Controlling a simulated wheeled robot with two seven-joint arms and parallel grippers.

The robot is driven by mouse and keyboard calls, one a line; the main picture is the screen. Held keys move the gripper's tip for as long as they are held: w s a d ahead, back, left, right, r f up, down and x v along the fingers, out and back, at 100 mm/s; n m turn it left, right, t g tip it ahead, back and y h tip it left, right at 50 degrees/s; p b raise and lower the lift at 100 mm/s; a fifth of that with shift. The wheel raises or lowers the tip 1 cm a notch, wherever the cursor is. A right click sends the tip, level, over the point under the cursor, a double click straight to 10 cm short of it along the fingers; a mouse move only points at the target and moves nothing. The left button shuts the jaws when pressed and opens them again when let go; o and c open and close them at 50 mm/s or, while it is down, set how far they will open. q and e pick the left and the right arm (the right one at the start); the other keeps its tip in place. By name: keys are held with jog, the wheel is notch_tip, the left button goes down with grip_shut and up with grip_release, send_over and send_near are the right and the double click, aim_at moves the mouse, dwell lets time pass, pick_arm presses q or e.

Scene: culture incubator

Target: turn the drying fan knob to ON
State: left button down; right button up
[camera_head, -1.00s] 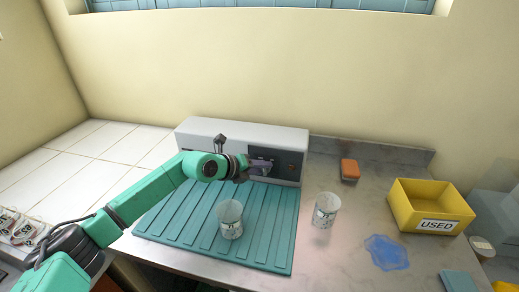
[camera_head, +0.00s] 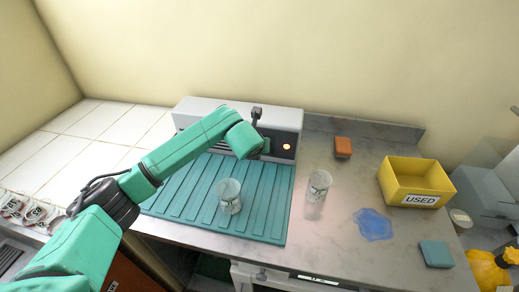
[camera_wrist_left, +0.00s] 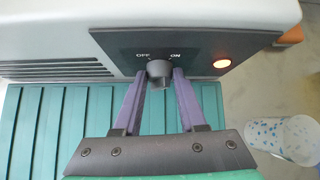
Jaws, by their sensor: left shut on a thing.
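The drying fan is a grey-white box (camera_head: 238,106) at the back of the teal mat. Its dark front panel (camera_wrist_left: 110,45) shows OFF and ON labels above a dark knob (camera_wrist_left: 158,72) in the left wrist view. My left gripper (camera_wrist_left: 162,82) has its purple fingers on either side of the knob, shut on it. Which label the knob points at is hard to tell. The round indicator lamp (camera_wrist_left: 222,62) right of the knob glows orange, and it also glows in the head view (camera_head: 287,147). My arm hides the knob in the head view. My right gripper is out of view.
The teal ribbed mat (camera_head: 267,205) bears one clear cup (camera_head: 229,197); another cup (camera_head: 318,186) stands right of it. An orange sponge (camera_head: 343,147), a blue spill (camera_head: 373,224), a yellow USED bin (camera_head: 392,187) and a blue pad (camera_head: 436,254) lie on the counter's right.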

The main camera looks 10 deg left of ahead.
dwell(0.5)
pick_arm(q)
jog(key=shift+c, duration=2.4)
grip_release()
jog(key=shift+s+r+b, duration=0.3)
jog(key=shift+s+r, duration=0.05)
jog(key=shift+s, duration=0.05)
jog(key=b+v, duration=0.3)
jog(key=v, duration=1)
jog(key=shift+s+d+r, duration=0.15)
jog(key=shift+d, duration=0.05)
